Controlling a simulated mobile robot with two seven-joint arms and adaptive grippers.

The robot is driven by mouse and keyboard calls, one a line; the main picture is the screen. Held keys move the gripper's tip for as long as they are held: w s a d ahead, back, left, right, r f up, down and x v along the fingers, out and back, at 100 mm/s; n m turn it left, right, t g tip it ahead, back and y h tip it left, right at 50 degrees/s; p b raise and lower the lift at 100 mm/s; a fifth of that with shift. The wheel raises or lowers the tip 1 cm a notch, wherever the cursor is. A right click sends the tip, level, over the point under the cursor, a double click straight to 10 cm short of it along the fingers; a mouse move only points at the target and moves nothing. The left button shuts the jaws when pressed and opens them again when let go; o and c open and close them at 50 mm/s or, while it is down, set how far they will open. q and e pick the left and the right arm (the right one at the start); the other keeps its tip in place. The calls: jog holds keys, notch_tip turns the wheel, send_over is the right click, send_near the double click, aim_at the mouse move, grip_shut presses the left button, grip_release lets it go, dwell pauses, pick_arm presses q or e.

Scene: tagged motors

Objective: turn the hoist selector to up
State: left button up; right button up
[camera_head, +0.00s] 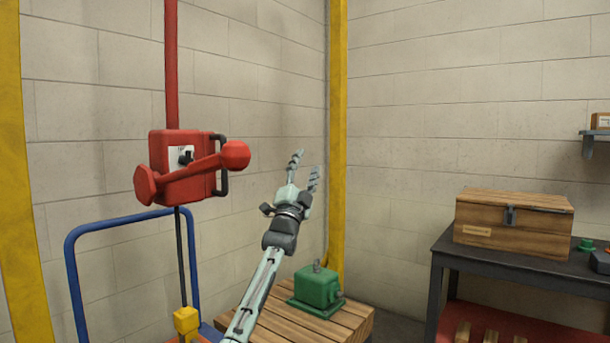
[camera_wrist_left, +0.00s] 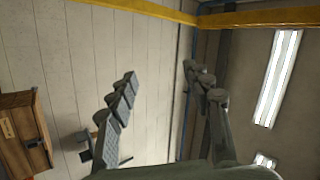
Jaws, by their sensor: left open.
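The hoist selector (camera_head: 186,157) is a small black knob on a white plate on the front of the red hoist box (camera_head: 163,150). A red lever with a round knob (camera_head: 235,155) runs across the box below the selector. My left gripper (camera_head: 304,165) is open and empty, pointing up, to the right of the hoist box and apart from it. In the left wrist view its fingers (camera_wrist_left: 165,90) are spread with nothing between them. The selector is not in the left wrist view. My right gripper is not in view.
A green motor (camera_head: 317,287) sits on a wooden pallet (camera_head: 350,322) below my left gripper. A blue trolley frame (camera_head: 70,265) stands below the hoist. A yellow post (camera_head: 337,130) rises behind. A wooden chest (camera_head: 510,222) is on the dark bench (camera_head: 480,259) at right.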

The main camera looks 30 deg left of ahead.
pick_arm(q)
jog(key=shift+w+a+f+g, duration=0.35)
jog(key=shift+f, duration=0.15)
jog(key=shift+w+a+f+g, duration=0.35)
jog(key=shift+f, duration=0.15)
